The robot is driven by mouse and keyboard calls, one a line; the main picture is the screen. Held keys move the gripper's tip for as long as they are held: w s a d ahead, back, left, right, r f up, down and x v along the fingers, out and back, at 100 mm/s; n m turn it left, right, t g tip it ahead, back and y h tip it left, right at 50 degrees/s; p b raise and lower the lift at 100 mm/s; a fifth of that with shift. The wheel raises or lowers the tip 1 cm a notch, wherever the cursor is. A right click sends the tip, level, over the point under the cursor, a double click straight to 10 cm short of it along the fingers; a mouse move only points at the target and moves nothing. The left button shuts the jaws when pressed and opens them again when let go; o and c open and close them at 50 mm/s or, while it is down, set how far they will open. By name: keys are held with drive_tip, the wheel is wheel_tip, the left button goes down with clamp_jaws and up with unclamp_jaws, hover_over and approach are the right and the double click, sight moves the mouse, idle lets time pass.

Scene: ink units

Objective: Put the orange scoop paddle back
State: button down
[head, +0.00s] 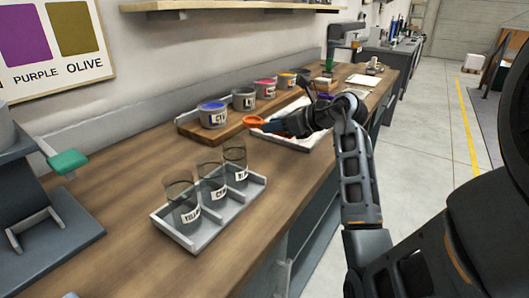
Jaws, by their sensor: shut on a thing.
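The orange scoop paddle (255,121) shows at the tip of my gripper (272,124), in the middle of the head view. My gripper is shut on it and points left. The paddle appears in front of the wooden can board and over the left end of a white tray (297,142). I cannot tell whether the paddle touches the tray or hangs above it. My gripper and forearm hide much of the tray, and the fingers are too small to see clearly.
Several labelled ink cans, such as a blue one (213,114), stand on a wooden board (193,129) along the wall. Three clear labelled cups (183,206) stand in a grey rack (211,229) at the front. A dark machine (50,225) is at left. Bench (128,178) between is bare.

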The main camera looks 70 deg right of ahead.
hover_over(267, 161)
wheel_tip(267, 161, down, 3)
drive_tip(key=shift+r, duration=0.2)
drive_tip(key=shift+a+f, duration=0.1)
drive_tip(key=shift+f, duration=1.95)
drive_tip(key=shift+f, duration=0.15)
drive_tip(key=c, duration=0.8)
unclamp_jaws()
drive_tip(key=shift+r, duration=0.2)
drive_tip(key=v, duration=1.2)
